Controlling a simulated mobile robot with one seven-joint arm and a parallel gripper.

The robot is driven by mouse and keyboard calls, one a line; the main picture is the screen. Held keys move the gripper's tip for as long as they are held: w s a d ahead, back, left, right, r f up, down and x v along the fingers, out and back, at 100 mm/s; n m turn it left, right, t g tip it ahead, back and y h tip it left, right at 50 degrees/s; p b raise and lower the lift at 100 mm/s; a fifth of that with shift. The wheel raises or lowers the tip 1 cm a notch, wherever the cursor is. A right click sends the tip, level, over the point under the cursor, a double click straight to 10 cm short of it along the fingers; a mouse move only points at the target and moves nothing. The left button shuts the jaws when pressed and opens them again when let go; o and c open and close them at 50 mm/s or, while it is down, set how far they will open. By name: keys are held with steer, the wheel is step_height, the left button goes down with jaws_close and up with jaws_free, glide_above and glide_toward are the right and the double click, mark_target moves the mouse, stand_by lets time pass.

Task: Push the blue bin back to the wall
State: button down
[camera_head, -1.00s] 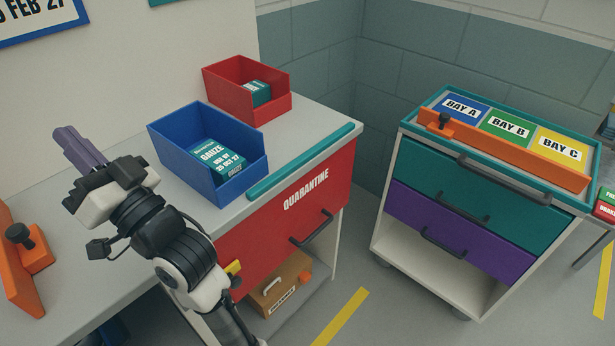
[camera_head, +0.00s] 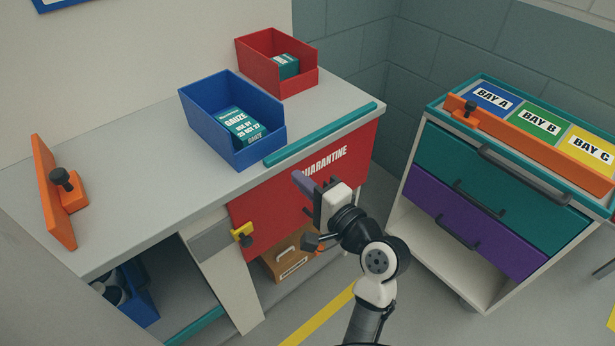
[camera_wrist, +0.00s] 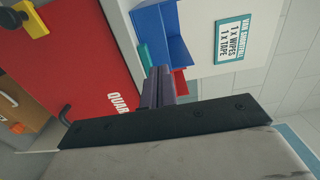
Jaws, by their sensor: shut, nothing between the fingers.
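The blue bin (camera_head: 218,138) stands upright on the grey counter near its front edge, with a teal gauze box (camera_head: 244,127) inside. There is bare counter between it and the wall behind. My gripper (camera_head: 303,182) is shut and empty, in front of the red quarantine drawer and below the counter top, to the right of and apart from the blue bin. In the wrist view the shut purple fingers (camera_wrist: 158,88) point toward the blue bin (camera_wrist: 163,38), which appears sideways beyond them.
A red bin (camera_head: 290,83) stands behind and right of the blue bin. A teal strip (camera_head: 322,135) runs along the counter's front edge. An orange bracket (camera_head: 55,195) stands at the counter's left. A trolley (camera_head: 410,192) with drawers is on the right.

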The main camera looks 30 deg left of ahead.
mark_target(262, 145)
steer(key=p+x, duration=0.3)
steer(key=x, duration=0.7)
steer(key=shift+d+r, duration=0.1)
steer(key=shift+r, duration=0.1)
steer(key=shift+w+a+f, duration=0.15)
steer(key=shift+w+a, duration=0.1)
steer(key=shift+a, duration=0.3)
steer(key=shift+w+a+p, duration=0.1)
steer(key=shift+a+p, duration=0.1)
steer(key=shift+p, duration=0.15)
steer(key=shift+x, duration=1.6)
steer(key=shift+d, duration=0.25)
